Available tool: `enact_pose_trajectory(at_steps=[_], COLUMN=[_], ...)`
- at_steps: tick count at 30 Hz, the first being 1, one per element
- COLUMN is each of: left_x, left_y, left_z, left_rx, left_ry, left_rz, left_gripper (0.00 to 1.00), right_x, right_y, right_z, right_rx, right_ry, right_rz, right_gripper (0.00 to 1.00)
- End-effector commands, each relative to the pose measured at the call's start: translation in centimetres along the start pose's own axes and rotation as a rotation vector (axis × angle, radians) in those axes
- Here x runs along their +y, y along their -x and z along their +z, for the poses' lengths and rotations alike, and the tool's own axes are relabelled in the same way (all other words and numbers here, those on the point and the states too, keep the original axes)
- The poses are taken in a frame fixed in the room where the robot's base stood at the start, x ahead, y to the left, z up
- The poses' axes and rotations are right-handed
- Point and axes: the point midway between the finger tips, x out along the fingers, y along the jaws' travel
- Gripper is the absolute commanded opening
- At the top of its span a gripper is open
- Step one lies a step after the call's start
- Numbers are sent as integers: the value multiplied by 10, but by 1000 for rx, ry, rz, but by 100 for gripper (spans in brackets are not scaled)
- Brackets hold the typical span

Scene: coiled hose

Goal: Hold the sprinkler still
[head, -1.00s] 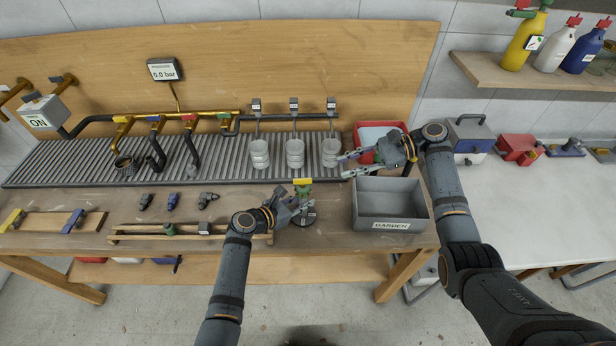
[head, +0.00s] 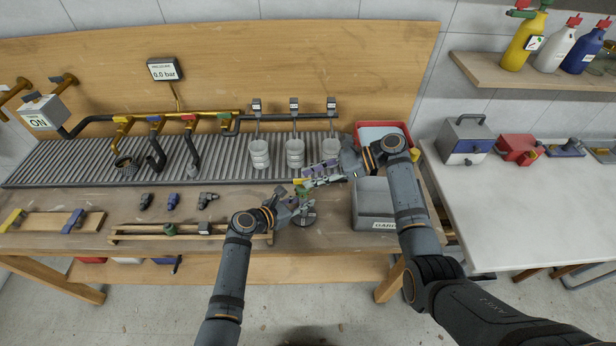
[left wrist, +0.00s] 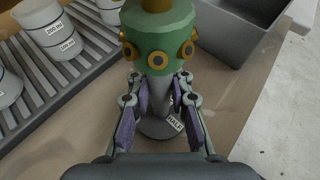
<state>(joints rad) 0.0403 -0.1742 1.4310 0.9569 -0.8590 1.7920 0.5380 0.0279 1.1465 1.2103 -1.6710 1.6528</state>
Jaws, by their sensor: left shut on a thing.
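The sprinkler stands upright on the bench, with a green head (left wrist: 158,38) ringed by yellow nozzles, a grey stem (left wrist: 160,98) and a round dark base (head: 305,218) with a label reading HALF. My left gripper (head: 291,205) is shut on its stem, below the head; in the left wrist view its purple-padded fingers (left wrist: 160,100) lie on both sides of the stem. My right gripper (head: 308,177) is at the sprinkler's top from the right, its fingers apart. It partly hides the top, and I cannot tell whether it touches.
A grey GARDEN bin (head: 373,221) stands right of the sprinkler under my right arm, with a red crate (head: 408,135) behind. Measuring cups (head: 295,153) stand on the slatted drain behind. A wooden rack (head: 130,237) lies left. The gauge (head: 164,70) reads 0.0 bar.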

Motion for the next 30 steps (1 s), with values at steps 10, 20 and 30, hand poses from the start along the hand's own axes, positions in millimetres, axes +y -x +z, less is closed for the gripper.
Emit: enact_pose_trajectory(at_steps=[10, 20, 30], left_x=[0, 0, 0], left_y=[0, 0, 0], left_z=[0, 0, 0], left_rx=[1, 0, 0], left_ry=[0, 0, 0], left_rz=[0, 0, 0], left_gripper=[0, 0, 0], right_x=[0, 0, -2], right_y=[-16, -16, -16], right_z=[0, 0, 0], right_rx=[1, 1, 3], right_ry=[-1, -1, 12], right_rz=[0, 0, 31], right_gripper=[29, 0, 0])
